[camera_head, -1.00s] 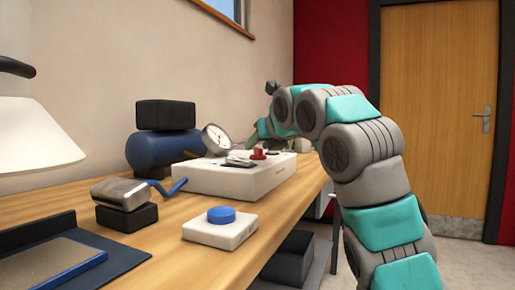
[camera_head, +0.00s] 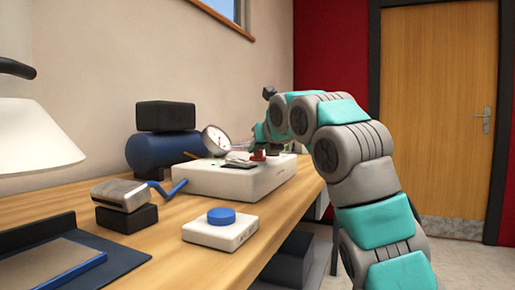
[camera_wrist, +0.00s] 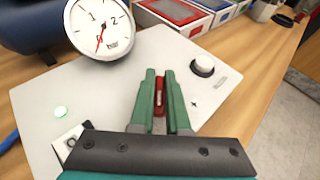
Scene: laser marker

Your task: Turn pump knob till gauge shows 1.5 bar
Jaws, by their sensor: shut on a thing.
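The red knob (camera_wrist: 159,97) is on top of the white pump box (camera_wrist: 100,84), between the green fingers of my gripper (camera_wrist: 159,78), which is shut on it. The knob also shows as a small red spot in the head view (camera_head: 258,154). The round gauge (camera_wrist: 100,27) has a white face with 1 and 2 readable; its red needle points down, near the low end of the scale, and I cannot read an exact value. The gauge also stands at the back of the box in the head view (camera_head: 216,139). The gripper's fingertips are hard to see there.
Colored-edged trays (camera_wrist: 172,12) lie beyond.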

